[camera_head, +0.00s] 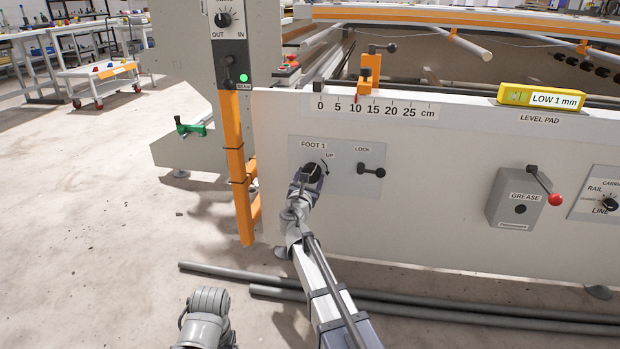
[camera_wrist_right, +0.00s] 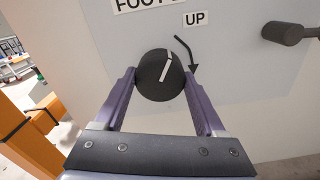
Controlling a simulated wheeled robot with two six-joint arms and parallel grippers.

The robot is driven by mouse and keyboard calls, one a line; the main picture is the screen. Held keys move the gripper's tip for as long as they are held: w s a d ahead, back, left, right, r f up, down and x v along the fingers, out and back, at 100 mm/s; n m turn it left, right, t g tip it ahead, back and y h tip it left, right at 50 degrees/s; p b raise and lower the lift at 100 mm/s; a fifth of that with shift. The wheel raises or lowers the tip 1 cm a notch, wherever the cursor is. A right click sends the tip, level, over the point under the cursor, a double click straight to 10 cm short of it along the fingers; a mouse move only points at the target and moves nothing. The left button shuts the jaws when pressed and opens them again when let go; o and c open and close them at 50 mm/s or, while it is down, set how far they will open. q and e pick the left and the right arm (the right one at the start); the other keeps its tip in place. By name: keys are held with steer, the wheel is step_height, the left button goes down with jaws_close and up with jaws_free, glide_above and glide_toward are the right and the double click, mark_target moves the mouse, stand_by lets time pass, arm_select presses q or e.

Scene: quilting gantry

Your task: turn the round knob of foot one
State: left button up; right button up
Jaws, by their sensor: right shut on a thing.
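The round black knob (camera_head: 312,170) of foot one sits on a grey plate labelled FOOT 1 (camera_head: 313,145) on the white panel. In the right wrist view the knob (camera_wrist_right: 160,76) shows a white pointer line, tilted slightly right of upright. A curved arrow with the word UP (camera_wrist_right: 195,19) is printed beside it. My right gripper (camera_head: 308,178) is shut on the knob, one purple finger on each side, as the right wrist view (camera_wrist_right: 160,82) shows. In the head view a grey arm part of mine shows at the bottom, but the left gripper's fingers do not.
A black LOCK lever (camera_head: 371,170) sits right of the knob. A yellow level display (camera_head: 541,97) reads LOW 1 mm. A grease box (camera_head: 517,200) with a red-tipped handle is further right. Grey pipes (camera_head: 400,305) lie on the floor below. An orange post (camera_head: 233,165) stands left.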

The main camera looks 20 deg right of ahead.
steer(key=shift+m, duration=4.9)
steer(key=o, duration=1.3)
steer(key=v, duration=0.7)
steer(key=shift+s+a, duration=0.2)
steer(key=shift+s, duration=0.15)
steer(key=shift+w, duration=0.1)
